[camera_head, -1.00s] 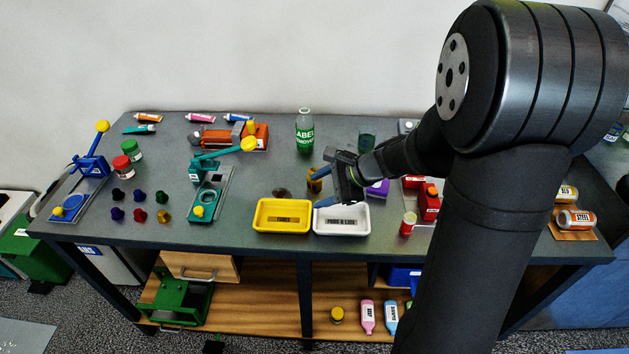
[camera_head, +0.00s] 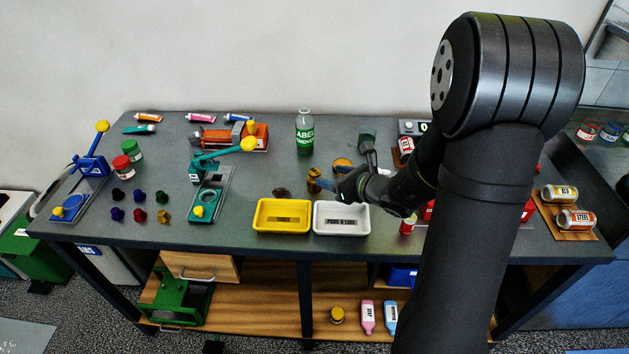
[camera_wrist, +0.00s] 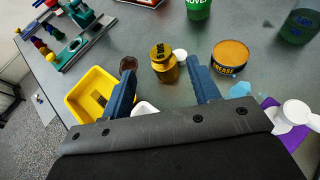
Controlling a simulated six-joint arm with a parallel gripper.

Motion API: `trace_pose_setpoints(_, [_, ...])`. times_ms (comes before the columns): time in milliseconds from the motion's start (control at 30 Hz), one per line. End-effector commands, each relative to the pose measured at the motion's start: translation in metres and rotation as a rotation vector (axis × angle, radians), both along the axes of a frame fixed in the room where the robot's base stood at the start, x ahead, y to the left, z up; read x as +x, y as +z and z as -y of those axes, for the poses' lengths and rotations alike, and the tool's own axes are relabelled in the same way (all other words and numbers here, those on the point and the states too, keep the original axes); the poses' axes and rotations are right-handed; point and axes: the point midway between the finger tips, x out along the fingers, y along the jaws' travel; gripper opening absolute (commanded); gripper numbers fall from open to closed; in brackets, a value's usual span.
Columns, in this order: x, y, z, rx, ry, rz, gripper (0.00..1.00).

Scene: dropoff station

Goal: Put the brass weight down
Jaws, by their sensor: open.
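The brass weight (camera_wrist: 164,64) stands upright on the grey table in the wrist view, between and just beyond the tips of my gripper's two blue fingers (camera_wrist: 160,75). Grey table shows between it and each finger, so neither finger touches it. In the head view the brass weight (camera_head: 313,181) stands behind the gap between the yellow and white trays. My gripper (camera_head: 332,180) is beside it on the right, open and partly hidden by its own wrist.
A yellow tray (camera_head: 260,228) and a white tray (camera_head: 318,228) lie in front. A dark brown round thing (camera_wrist: 128,65) is left of the weight. A grease tin (camera_wrist: 230,53) is to its right. A green-labelled bottle (camera_head: 305,137) stands behind.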

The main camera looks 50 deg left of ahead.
Motion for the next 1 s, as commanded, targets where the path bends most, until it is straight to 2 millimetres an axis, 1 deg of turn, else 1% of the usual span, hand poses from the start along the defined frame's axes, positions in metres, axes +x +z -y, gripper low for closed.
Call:
trace_pose_setpoints(33, [-0.001,-0.006,-0.011,-0.002,0.005,-0.001,0.56])
trace_pose_setpoints(100, [-0.001,-0.011,-0.023,-0.003,0.005,-0.001,0.56])
trace_pose_setpoints(200, [-0.001,-0.016,-0.037,-0.001,0.003,0.000,0.56])
trace_pose_setpoints(467, [0.000,-0.024,-0.052,-0.002,0.002,0.000,0.56])
trace_pose_setpoints(667, [-0.001,-0.039,-0.075,-0.002,0.003,0.000,0.56])
trace_pose_setpoints(700, [-0.001,-0.041,-0.081,-0.001,0.004,0.001,0.56])
trace_pose_setpoints(800, [0.000,-0.044,-0.090,-0.001,0.003,0.001,0.56])
trace_pose_setpoints(1000, [0.000,-0.046,-0.092,-0.002,0.002,0.001,0.56])
